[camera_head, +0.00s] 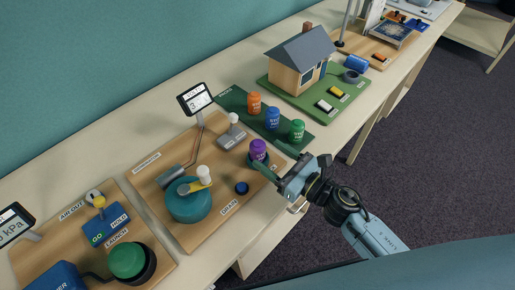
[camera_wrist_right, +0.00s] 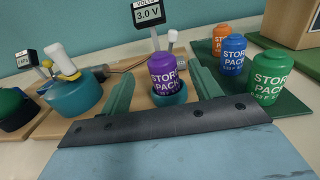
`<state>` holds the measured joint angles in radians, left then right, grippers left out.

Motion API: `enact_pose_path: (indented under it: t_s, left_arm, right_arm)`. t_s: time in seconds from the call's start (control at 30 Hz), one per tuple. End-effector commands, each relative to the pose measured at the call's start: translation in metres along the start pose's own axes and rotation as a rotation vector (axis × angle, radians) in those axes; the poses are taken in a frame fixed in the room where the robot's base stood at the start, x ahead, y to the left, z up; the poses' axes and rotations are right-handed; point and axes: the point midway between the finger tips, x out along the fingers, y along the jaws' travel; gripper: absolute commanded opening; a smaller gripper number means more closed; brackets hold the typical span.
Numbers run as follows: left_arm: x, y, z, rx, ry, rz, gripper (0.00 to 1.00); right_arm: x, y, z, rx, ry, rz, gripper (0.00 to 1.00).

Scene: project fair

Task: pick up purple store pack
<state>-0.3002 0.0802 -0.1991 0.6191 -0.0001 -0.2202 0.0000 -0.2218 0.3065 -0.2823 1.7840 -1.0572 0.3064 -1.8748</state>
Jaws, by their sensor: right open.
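The purple store pack (camera_head: 258,149) is a small upright cylinder with white lettering. It sits in a round teal holder at the right edge of a wooden board. My right gripper (camera_head: 281,174) is open, just to the right of the pack in the head view. In the right wrist view the purple pack (camera_wrist_right: 166,74) stands between the two green fingers (camera_wrist_right: 160,92), a little beyond or level with their tips; I cannot tell whether they touch it. My left gripper is not in view.
Orange (camera_head: 254,103), blue (camera_head: 273,118) and green (camera_head: 298,130) store packs stand on a dark green mat close by. A display (camera_head: 195,98), a lever (camera_head: 233,130) and a teal drum (camera_head: 188,201) are on the wooden board. A model house (camera_head: 299,62) stands beyond.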

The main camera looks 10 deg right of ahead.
Motion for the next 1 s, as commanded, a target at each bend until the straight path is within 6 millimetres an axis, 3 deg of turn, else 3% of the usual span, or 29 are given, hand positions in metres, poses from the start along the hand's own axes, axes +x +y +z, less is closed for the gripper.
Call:
enact_pose_path:
  t_s: [0.1, 0.33, 0.6, 0.9, 1.0]
  left_arm:
    - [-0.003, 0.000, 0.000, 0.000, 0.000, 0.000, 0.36]
    - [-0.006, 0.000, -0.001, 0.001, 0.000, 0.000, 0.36]
    - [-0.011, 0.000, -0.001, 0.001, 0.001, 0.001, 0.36]
    - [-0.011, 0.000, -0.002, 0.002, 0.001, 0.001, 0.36]
    - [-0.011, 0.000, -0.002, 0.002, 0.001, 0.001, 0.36]
  right_arm:
    - [0.016, 0.000, 0.001, 0.001, -0.002, 0.000, 0.63]
    - [0.032, -0.001, 0.000, 0.003, -0.001, -0.002, 0.63]
    - [0.069, -0.002, -0.002, 0.004, -0.001, -0.002, 0.63]
    - [0.074, -0.002, -0.003, 0.003, 0.000, -0.002, 0.63]
    - [0.074, -0.002, -0.003, 0.003, 0.000, -0.002, 0.51]
